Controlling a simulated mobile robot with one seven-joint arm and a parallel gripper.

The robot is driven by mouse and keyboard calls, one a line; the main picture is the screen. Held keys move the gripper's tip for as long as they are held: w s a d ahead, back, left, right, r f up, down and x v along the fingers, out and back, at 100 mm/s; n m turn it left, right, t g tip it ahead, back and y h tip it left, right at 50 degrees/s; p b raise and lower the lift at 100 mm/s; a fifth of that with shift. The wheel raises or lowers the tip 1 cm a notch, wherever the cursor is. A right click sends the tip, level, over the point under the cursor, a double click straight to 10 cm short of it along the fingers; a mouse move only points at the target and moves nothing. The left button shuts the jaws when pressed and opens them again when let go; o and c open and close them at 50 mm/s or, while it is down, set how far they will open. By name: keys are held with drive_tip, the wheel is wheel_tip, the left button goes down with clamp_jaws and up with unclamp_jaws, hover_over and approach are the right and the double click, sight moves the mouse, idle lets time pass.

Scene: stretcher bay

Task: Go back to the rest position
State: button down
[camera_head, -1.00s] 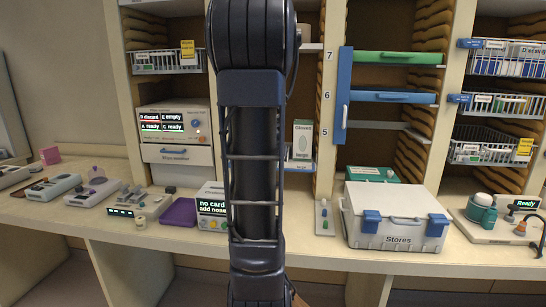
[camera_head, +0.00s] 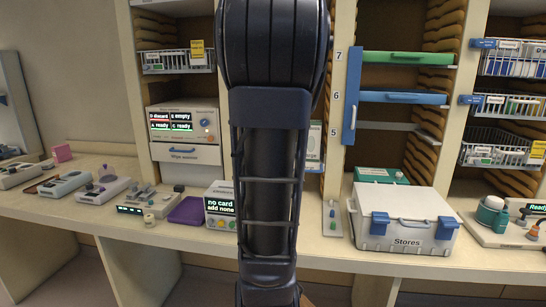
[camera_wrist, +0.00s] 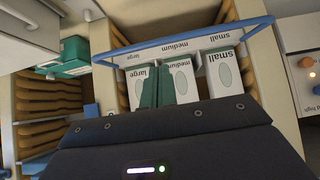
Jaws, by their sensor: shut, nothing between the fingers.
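My gripper (camera_wrist: 158,88) shows in the wrist view as two dark green fingers side by side, shut, with nothing seen between them. They reach up from my dark wrist housing and overlap the view of the glove boxes. Boxes marked large, medium (camera_wrist: 182,82) and small (camera_wrist: 224,74) stand behind a blue-edged shelf front (camera_wrist: 190,40). I cannot tell how far the fingers are from them. In the head view my arm stands upright in the middle, and my gripper is out of sight there.
A counter (camera_head: 330,256) runs across the front. It holds a white Stores box (camera_head: 405,215), a purple tray (camera_head: 188,210) and a small no-card display unit (camera_head: 219,206). A Wipe warmer (camera_head: 185,135) stands at the left. Wire baskets (camera_head: 500,150) hang at the right.

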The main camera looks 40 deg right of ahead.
drive_tip(key=shift+a, duration=0.1)
drive_tip(key=s+a+n+y, duration=0.2)
drive_tip(key=s+a+n, duration=0.1)
drive_tip(key=a, duration=0.7)
drive_tip(key=s+a+n+g+y, duration=0.1)
drive_tip(key=s+a, duration=0.4)
drive_tip(key=a, duration=0.6)
drive_tip(key=s+a+n+g+y, duration=0.1)
drive_tip(key=s+a+n+y, duration=0.2)
drive_tip(key=a, duration=0.7)
drive_tip(key=shift+s+a+n+y, duration=0.2)
drive_tip(key=shift+s+n+y, duration=0.1)
drive_tip(key=shift+s+n, duration=0.7)
